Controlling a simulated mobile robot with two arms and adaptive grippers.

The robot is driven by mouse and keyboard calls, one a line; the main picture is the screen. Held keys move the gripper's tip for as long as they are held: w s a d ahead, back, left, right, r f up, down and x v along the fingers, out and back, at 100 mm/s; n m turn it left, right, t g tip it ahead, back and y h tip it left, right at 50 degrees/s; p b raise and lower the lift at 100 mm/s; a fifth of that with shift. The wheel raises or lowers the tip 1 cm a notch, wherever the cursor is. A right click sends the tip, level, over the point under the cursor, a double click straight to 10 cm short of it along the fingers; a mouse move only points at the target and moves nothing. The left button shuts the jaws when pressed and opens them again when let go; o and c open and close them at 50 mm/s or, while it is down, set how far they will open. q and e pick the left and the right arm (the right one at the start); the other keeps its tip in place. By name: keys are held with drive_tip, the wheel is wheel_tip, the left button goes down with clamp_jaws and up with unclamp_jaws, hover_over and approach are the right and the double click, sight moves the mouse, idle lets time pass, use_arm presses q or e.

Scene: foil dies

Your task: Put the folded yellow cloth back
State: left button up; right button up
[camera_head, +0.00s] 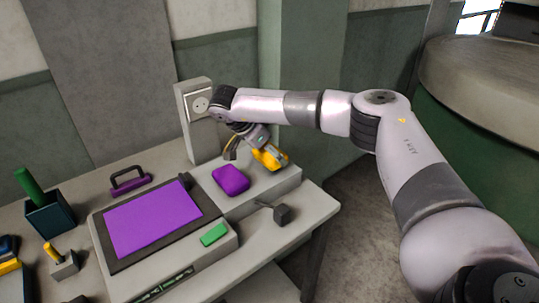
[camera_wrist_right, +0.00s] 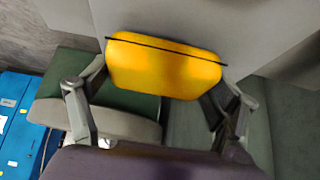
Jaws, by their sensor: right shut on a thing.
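The folded yellow cloth (camera_head: 269,157) is a small padded block, held above the right part of the pale grey machine. In the right wrist view, the same yellow cloth (camera_wrist_right: 165,66) sits between the two fingers, with a thin dark line along its upper edge. My right gripper (camera_head: 258,152) is shut on it; its fingers press on the cloth's left and right ends in the right wrist view. Whether the cloth touches the surface below cannot be told. My left gripper is in neither view.
A purple folded pad (camera_head: 230,180) lies on the machine, just left of the yellow cloth. A purple panel (camera_head: 150,216) in a dark frame, a green block (camera_head: 214,233) and a dark grey cube (camera_head: 283,214) are nearby. A grey post (camera_head: 194,135) stands behind.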

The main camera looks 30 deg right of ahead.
drive_tip(key=shift+f, duration=0.75)
drive_tip(key=o, duration=1.2)
drive_tip(key=shift+f, duration=0.1)
drive_tip(key=shift+c, duration=0.2)
drive_tip(key=b+v, duration=0.1)
drive_tip(key=v, duration=1.1)
drive_tip(key=shift+r+b, duration=0.25)
drive_tip(key=shift+b, duration=0.1)
drive_tip(key=shift+w, duration=0.1)
